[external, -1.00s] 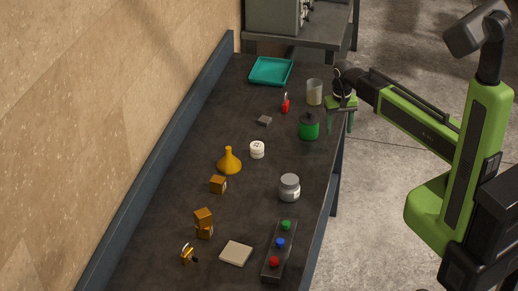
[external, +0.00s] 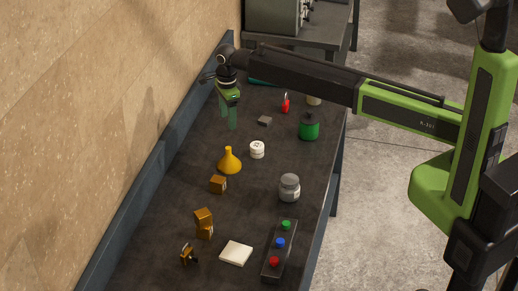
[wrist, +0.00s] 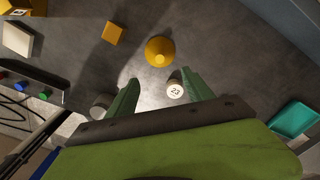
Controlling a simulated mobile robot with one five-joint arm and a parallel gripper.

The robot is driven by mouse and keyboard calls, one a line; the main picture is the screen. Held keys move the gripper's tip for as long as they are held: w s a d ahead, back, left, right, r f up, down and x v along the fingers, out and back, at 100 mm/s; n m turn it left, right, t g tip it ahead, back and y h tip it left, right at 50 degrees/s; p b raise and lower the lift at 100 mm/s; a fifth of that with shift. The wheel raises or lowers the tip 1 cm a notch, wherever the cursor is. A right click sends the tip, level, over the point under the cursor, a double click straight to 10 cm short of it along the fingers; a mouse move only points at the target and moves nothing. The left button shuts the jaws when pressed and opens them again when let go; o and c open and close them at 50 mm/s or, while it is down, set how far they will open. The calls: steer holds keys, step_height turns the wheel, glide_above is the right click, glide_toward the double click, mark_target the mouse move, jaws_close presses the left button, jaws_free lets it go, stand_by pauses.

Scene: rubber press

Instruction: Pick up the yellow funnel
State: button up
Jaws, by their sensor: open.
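The yellow funnel (external: 229,161) stands wide end down on the dark bench, spout up. It also shows in the wrist view (wrist: 160,50), beyond my fingertips. My gripper (external: 228,124) is open and empty. It hangs above the bench, farther back than the funnel and apart from it, with its fingers pointing down. In the wrist view, the two green fingers (wrist: 158,82) are spread apart, and the white lid marked 23 (wrist: 175,90) shows beside the right finger.
An orange-brown cube (external: 217,185) stands just in front of the funnel. The white round container (external: 257,150) is to its right. A green canister (external: 309,127), grey jar (external: 289,188) and button panel (external: 279,250) line the right side. A wall (external: 130,110) borders the left.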

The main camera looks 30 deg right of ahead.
mark_target(229, 148)
step_height(229, 148, down, 15)
steer(key=b, duration=1.3)
steer(key=shift+f+b, duration=0.1)
steer(key=shift+b, duration=0.25)
steer(key=shift+r, duration=0.2)
jaws_close()
